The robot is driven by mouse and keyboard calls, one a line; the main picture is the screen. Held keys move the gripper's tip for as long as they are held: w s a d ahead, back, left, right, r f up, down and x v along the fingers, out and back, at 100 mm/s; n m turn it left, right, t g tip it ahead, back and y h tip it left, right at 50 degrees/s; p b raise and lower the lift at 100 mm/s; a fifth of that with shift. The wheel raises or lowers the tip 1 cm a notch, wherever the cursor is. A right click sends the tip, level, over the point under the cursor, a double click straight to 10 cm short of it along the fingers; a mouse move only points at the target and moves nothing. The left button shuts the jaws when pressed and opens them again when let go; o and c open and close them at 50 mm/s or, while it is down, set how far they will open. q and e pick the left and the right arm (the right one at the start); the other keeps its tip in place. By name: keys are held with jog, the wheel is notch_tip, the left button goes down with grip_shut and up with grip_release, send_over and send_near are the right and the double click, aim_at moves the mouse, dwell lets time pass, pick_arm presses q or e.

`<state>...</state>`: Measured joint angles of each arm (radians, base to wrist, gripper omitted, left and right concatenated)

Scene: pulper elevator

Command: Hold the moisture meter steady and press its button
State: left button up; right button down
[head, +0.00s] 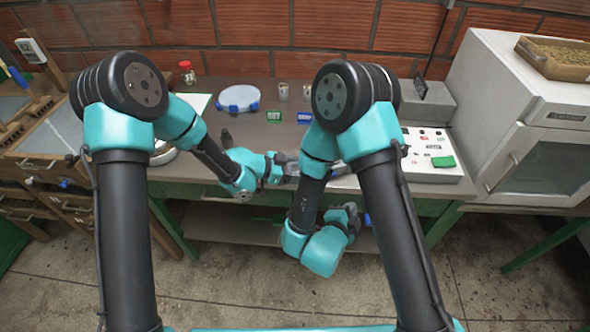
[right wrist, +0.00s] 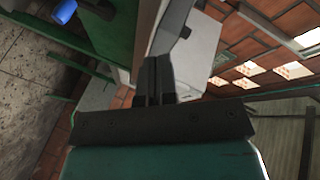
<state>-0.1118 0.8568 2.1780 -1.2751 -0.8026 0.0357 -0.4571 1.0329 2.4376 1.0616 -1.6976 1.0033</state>
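I cannot make out the moisture meter for certain in either view. In the head view my left gripper (head: 289,167) is at the table's front edge, and my right forearm partly hides its tips. A small grey piece shows just right of that forearm, and I cannot tell what it is. My right gripper (head: 352,216) hangs low in front of the table, below the tabletop. In the right wrist view its two dark fingers (right wrist: 158,78) lie side by side, close together, with nothing visible between them.
On the table (head: 262,140) stand a round blue-white scale (head: 238,98), two small cups (head: 283,92), a green block (head: 274,117) and a blue block (head: 304,118). A white control panel (head: 425,170) and a white cabinet (head: 540,150) are at right. A wooden bench (head: 50,140) is at left.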

aim_at(339, 186)
jog(key=shift+w, duration=0.1)
jog(key=shift+w+a, duration=0.3)
jog(key=shift+w, duration=1.1)
jog(key=shift+w+a, duration=0.35)
jog(key=shift+w, duration=1.05)
jog(key=shift+w+a, duration=0.3)
jog(key=shift+w, duration=1.1)
jog(key=shift+w, duration=0.15)
jog(key=shift+w+a, duration=0.1)
jog(key=shift+w, duration=0.2)
jog(key=shift+w+a, duration=0.15)
jog(key=shift+w, duration=0.35)
jog(key=shift+s, duration=0.1)
jog(key=shift+s+d, duration=0.2)
jog(key=shift+s, duration=0.65)
jog(key=shift+s, duration=0.1)
